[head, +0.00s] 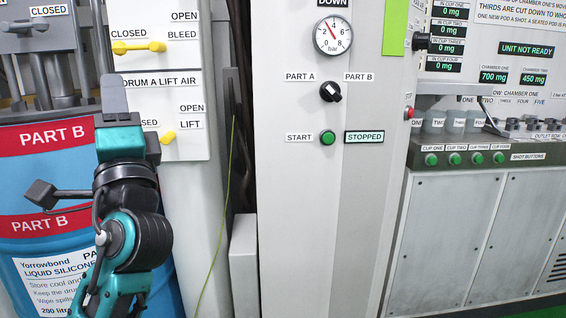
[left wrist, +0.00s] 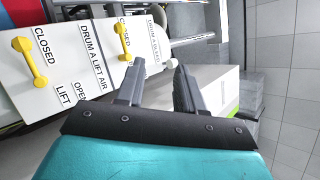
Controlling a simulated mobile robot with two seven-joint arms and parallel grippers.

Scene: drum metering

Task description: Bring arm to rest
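My left gripper (head: 113,80) is raised at the left of the head view, pointing up, in front of the Part B drum (head: 48,240) and beside the white lift-air panel (head: 190,90). In the left wrist view, its two grey fingers (left wrist: 160,68) stand apart with nothing between them. The yellow bleed handle (head: 138,47) and yellow lift handle (head: 168,137) are on the panel, apart from the fingers. The wrist view also shows the lift handle (left wrist: 30,62) and bleed handle (left wrist: 123,40). My right gripper is in neither view.
A grey cabinet (head: 300,220) with a pressure gauge (head: 333,35), a black selector knob (head: 330,91) and a green start button (head: 327,137) stands to the right. The sign reads STOPPED. A dosing bench (head: 450,240) is at far right.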

